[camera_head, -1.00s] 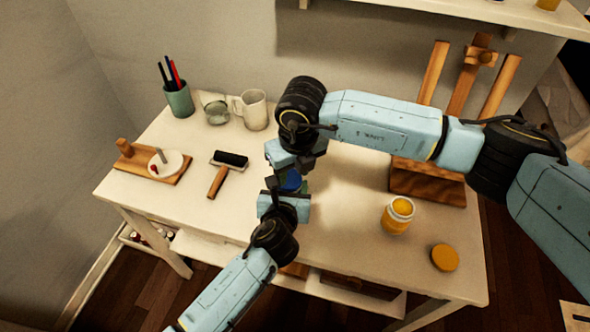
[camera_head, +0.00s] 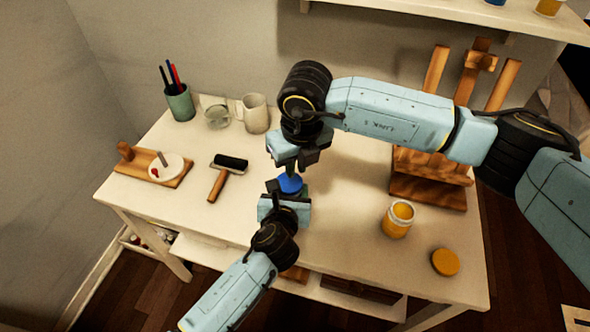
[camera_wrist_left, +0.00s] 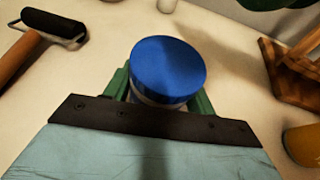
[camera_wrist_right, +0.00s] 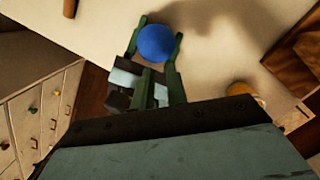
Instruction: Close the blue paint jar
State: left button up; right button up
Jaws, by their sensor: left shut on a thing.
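The blue paint jar's round blue lid (camera_head: 290,183) sits on top of the jar (camera_wrist_left: 160,101), covering its mouth, and looks about level in the left wrist view (camera_wrist_left: 168,69). How tightly it is seated cannot be told. My left gripper (camera_head: 287,196) is shut on the jar's body, with green fingers on both sides below the lid. My right gripper (camera_head: 297,168) is just above the lid, pointing down. In the right wrist view its green fingers (camera_wrist_right: 161,28) are spread, with the blue lid (camera_wrist_right: 156,43) showing between their tips.
An open yellow paint jar (camera_head: 398,219) and its loose yellow lid (camera_head: 445,262) stand at the table's right. A wooden easel (camera_head: 428,185) is behind them. A roller (camera_head: 229,164), a mug (camera_head: 254,113), a pen cup (camera_head: 179,102) and a wooden board (camera_head: 135,167) are on the left.

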jog(key=shift+r, duration=0.3)
jog(key=o, duration=0.4)
jog(key=shift+o, duration=1.4)
jog(key=shift+a+r+n, duration=0.1)
jog(key=shift+a+n, duration=0.05)
jog(key=shift+n, duration=0.25)
jog(key=o, duration=0.5)
jog(key=shift+w+a+r+n+t+y, duration=0.15)
jog(key=shift+w+n, duration=0.05)
jog(key=shift+n, duration=0.4)
jog(key=shift+w+a+r+n+t+y, duration=0.1)
jog(key=shift+w+r+n+t+y, duration=0.05)
jog(key=shift+n, duration=0.45)
jog(key=shift+c, duration=0.2)
jog(key=shift+o, duration=0.7)
jog(key=shift+w+a+r+n, duration=0.15)
jog(key=shift+w+r+n, duration=0.1)
jog(key=shift+n, duration=0.65)
jog(key=n, duration=0.9)
jog(key=n+g+h, duration=0.1)
jog(key=n, duration=0.7)
jog(key=w+n+g, duration=0.1)
jog(key=n, duration=0.8)
jog(key=shift+a+f+n, duration=0.25)
jog(key=shift+f+n, duration=0.05)
jog(key=shift+f, duration=0.1)
